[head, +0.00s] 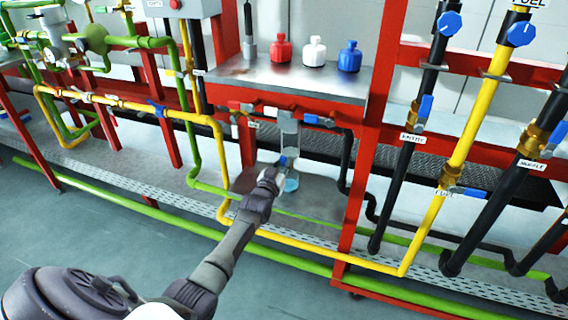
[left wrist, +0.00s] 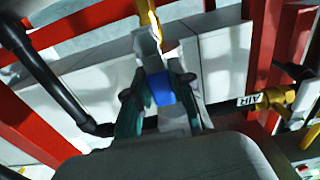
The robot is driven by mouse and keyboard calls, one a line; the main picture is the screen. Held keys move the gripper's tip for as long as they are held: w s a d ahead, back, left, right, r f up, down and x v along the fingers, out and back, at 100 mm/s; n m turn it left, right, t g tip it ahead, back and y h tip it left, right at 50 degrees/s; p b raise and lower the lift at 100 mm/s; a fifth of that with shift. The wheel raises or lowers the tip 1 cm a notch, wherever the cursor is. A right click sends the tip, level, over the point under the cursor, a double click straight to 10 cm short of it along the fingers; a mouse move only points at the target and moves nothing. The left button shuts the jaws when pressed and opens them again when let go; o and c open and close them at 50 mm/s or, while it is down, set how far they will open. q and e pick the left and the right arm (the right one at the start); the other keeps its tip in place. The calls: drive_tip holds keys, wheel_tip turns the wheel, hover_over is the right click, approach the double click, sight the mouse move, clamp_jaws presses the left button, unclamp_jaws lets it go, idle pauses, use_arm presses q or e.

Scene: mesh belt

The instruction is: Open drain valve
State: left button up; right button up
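The drain valve's blue handle (head: 283,161) shows below a clear sight glass (head: 289,135) in the head view. My left gripper (head: 277,172) reaches up to it from below left and partly hides the valve. In the left wrist view the blue handle (left wrist: 161,88) sits between the two dark fingers of my left gripper (left wrist: 160,98), which appear to press on it from both sides. A grey valve body (left wrist: 147,48) lies just beyond it. My right gripper is in neither view.
A red frame post (head: 362,185) stands right of the valve. A metal shelf (head: 300,82) with red, white and blue bottles is above. A yellow pipe (head: 300,247) and green pipes run low in front. Open floor (head: 80,230) lies at the left.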

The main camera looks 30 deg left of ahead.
use_arm(q)
drive_tip(key=o, duration=0.4)
drive_tip(key=shift+o, duration=0.2)
drive_tip(key=v, duration=1.2)
drive_tip(key=s+d+f+m+g+h, duration=0.1)
drive_tip(key=s+d+f+g, duration=0.4)
drive_tip(key=f, duration=0.5)
drive_tip(key=s+d+f+m+g+h, duration=0.1)
drive_tip(key=s+d+f+g+h, duration=0.1)
drive_tip(key=s+d+f, duration=0.5)
drive_tip(key=s+d+f+m+g+h, duration=0.1)
drive_tip(key=s+d+f+g, duration=0.25)
drive_tip(key=s+f, duration=0.65)
drive_tip(key=s+d+f+m+g, duration=0.2)
drive_tip(key=s+d+f+g, duration=0.3)
drive_tip(key=s+f, duration=0.6)
drive_tip(key=s+a+r+p, duration=0.1)
drive_tip(key=s+p, duration=0.6)
drive_tip(key=s, duration=0.1)
drive_tip(key=s+a+r+g+p, duration=0.1)
drive_tip(key=s+a+r+p, duration=0.1)
drive_tip(key=s+p, duration=0.6)
drive_tip(key=shift+s+r, duration=0.25)
drive_tip(key=shift+r, duration=0.05)
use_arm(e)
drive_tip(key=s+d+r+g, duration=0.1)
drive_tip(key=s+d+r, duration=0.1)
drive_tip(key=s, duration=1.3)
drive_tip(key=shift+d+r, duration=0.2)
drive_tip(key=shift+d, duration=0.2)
